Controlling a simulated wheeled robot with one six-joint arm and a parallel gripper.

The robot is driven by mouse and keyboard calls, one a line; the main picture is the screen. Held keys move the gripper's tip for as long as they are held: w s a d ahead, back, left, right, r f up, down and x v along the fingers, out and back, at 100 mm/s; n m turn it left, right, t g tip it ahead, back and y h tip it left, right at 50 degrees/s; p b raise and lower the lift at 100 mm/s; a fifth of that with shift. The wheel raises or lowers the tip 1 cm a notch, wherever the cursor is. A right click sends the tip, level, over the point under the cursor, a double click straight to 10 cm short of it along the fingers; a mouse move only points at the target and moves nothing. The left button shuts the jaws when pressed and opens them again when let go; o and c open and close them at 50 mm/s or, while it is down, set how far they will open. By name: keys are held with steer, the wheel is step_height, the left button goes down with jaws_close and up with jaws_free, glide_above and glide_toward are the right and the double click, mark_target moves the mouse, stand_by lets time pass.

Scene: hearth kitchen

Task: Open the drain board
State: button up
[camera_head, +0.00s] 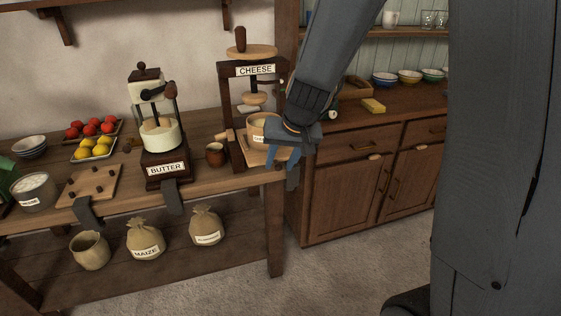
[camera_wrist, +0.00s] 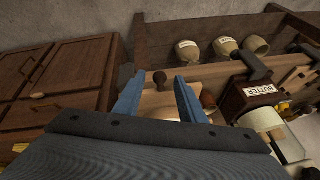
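The cheese press (camera_head: 255,70) stands at the right end of the wooden table, with a round light-wood tub (camera_head: 256,126) inside its frame. A light-wood board (camera_head: 254,156) lies at its base under the tub; I take it to be the drain board. My gripper (camera_head: 283,160) is over the board's right side and hides part of it. In the wrist view my gripper (camera_wrist: 156,84) is open, its two blue fingers apart. The board's pale surface (camera_wrist: 158,105) shows between them, with a dark round knob (camera_wrist: 160,77) near the fingertips. I cannot tell whether the fingers touch anything.
A small brown cup (camera_head: 215,155) and the butter churn (camera_head: 165,140) stand left of the press. A wooden cabinet (camera_head: 350,185) is at the right, with bowls and a yellow block on top. Sacks (camera_head: 146,240) sit on the lower shelf. Floor in front is clear.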

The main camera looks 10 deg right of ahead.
steer(key=v, duration=0.7)
steer(key=shift+r+p, duration=0.3)
steer(key=shift+s, duration=0.15)
steer(key=s+d+f+n+g, duration=0.1)
steer(key=s+f, duration=0.3)
steer(key=s, duration=0.4)
steer(key=s+d+f+g+h, duration=0.1)
steer(key=s+d+f+g, duration=0.1)
steer(key=s, duration=0.7)
step_height(320, 180, down, 3)
steer(key=shift+r+n+g+h, duration=0.3)
steer(key=shift+n+g, duration=0.1)
steer(key=shift+g, duration=0.3)
